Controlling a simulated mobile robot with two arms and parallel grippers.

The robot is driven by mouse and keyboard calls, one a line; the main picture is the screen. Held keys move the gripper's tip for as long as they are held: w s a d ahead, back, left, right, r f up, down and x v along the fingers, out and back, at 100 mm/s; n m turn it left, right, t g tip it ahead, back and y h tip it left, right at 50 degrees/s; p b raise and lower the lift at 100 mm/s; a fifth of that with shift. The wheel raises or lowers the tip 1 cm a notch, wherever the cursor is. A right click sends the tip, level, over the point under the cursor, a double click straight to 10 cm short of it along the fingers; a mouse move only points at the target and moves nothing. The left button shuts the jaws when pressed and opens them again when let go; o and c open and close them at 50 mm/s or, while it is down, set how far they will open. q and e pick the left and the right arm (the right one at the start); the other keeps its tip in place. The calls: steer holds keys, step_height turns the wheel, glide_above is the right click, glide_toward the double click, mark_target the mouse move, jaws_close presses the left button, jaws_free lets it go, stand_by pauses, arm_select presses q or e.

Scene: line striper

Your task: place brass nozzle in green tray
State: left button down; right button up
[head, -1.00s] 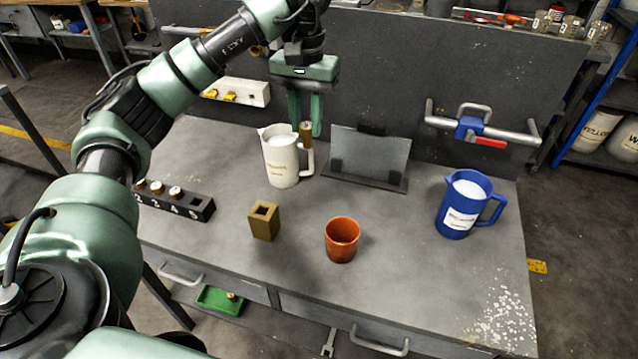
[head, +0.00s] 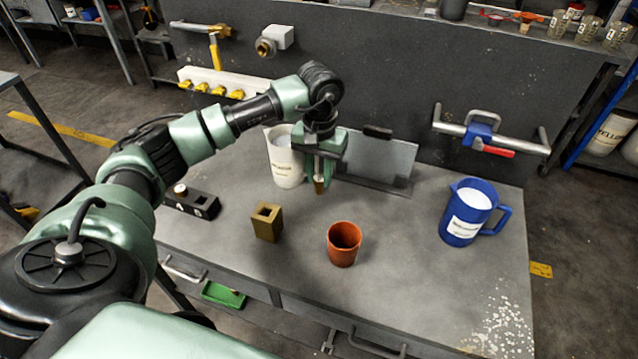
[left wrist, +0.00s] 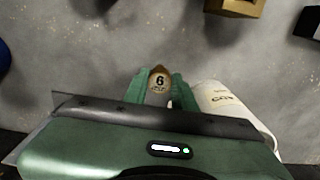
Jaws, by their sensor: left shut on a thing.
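My left gripper (head: 319,180) is shut on the brass nozzle (head: 319,187) and holds it upright above the bench, just right of the white pitcher (head: 284,165). In the left wrist view the nozzle's top (left wrist: 159,80) shows a "6" between the green fingers (left wrist: 158,92). The green tray (head: 223,294) sits below the bench's front edge at lower left, partly hidden by the bench; a small brass-coloured thing seems to lie at its right end. My right gripper is not in view.
A brass square block (head: 267,226) and an orange cup (head: 343,246) stand on the bench. A black numbered holder (head: 192,203) is at left, partly behind my arm. A blue pitcher (head: 468,212) stands at right.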

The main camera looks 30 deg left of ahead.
mark_target(319, 193)
arm_select(q)
step_height(319, 193, down, 4)
steer(key=shift+r+p, duration=0.25)
steer(key=shift+p, duration=0.2)
steer(key=shift+f, duration=0.55)
steer(key=c, duration=1.2)
jaws_free()
steer(key=shift+o, duration=0.3)
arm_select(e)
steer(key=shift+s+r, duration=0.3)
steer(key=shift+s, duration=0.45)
